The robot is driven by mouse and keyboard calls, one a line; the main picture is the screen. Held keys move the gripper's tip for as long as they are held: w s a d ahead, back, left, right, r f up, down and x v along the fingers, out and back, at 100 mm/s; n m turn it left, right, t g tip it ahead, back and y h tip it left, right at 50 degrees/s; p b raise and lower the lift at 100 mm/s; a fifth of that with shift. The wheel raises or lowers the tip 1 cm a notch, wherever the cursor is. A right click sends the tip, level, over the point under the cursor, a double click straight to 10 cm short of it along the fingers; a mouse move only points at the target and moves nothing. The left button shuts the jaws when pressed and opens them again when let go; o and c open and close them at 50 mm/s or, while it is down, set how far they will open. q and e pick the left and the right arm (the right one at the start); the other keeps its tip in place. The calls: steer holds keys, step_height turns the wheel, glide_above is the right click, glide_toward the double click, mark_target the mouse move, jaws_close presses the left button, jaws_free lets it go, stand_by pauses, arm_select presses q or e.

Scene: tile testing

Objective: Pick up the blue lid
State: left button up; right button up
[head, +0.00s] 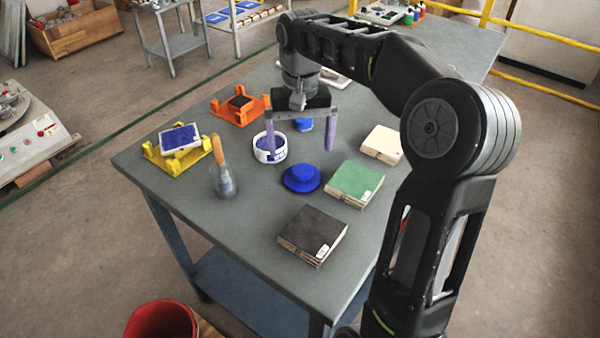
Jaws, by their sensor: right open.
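The blue lid (301,178) is a round disc with a raised middle. It lies flat on the grey table (230,235) in the head view, near the table's centre. My right gripper (300,150) points down with its two fingers spread wide. It is empty, and in the picture its fingertips show just above and behind the lid, apart from it. Its exact height over the table is hard to tell. My left gripper is not in view.
A white tub with blue contents (270,156) stands beside the left finger. A small blue object (304,125) shows behind the gripper. Green (355,183), dark (311,232) and cream (383,143) tile stacks lie right and front. A wooden-handled tool in a jar (223,181) stands left.

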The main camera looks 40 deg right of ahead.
mark_target(302, 168)
steer(key=shift+f, duration=1.35)
steer(key=shift+s+d+f, duration=0.1)
steer(key=shift+f, duration=1.2)
steer(key=shift+d+f, duration=0.1)
steer(key=shift+f, duration=1.2)
steer(key=c, duration=1.3)
steer(key=shift+o, duration=0.2)
